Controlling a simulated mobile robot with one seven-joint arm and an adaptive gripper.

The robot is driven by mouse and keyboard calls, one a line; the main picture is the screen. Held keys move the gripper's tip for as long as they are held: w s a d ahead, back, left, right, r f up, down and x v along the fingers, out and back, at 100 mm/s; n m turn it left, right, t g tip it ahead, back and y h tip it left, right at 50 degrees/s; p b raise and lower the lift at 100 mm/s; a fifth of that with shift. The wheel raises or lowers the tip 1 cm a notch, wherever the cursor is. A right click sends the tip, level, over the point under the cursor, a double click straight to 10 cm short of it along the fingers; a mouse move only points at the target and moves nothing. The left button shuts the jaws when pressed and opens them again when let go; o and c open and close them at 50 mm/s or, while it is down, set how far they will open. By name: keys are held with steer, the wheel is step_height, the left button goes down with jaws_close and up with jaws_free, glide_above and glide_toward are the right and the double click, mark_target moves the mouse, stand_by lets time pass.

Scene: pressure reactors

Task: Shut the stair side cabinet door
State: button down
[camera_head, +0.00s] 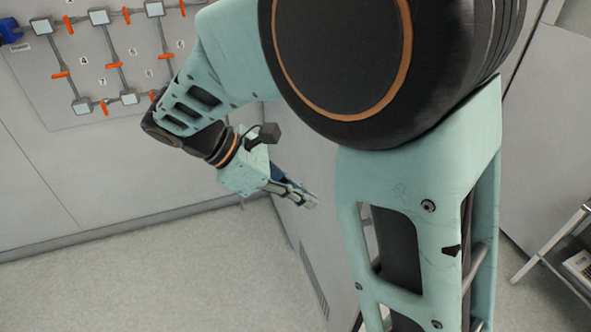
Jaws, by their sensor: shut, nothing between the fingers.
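A light grey upright panel with a slotted vent near its lower edge, which looks like the cabinet door (322,228), stands in the middle of the view, at an angle to the back wall. My arm hides much of its right part. My gripper (309,201) is shut and empty, and its fingers point right and down in front of this panel. I cannot tell whether the fingertips touch it. How far the door stands open cannot be made out, and no handle shows.
A wall panel (130,72) with grey blocks, pipes and several orange handles is at the upper left. A metal frame, perhaps the stair (548,258), stands at the right edge. The pale floor (150,285) at the lower left is clear. My arm fills the upper middle and right.

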steer(key=d+f, duration=0.3)
steer(key=d, duration=0.4)
steer(key=shift+w+d+f, duration=0.15)
steer(key=shift+w+f, duration=0.05)
steer(key=shift+w, duration=0.15)
steer(key=shift+d, duration=0.1)
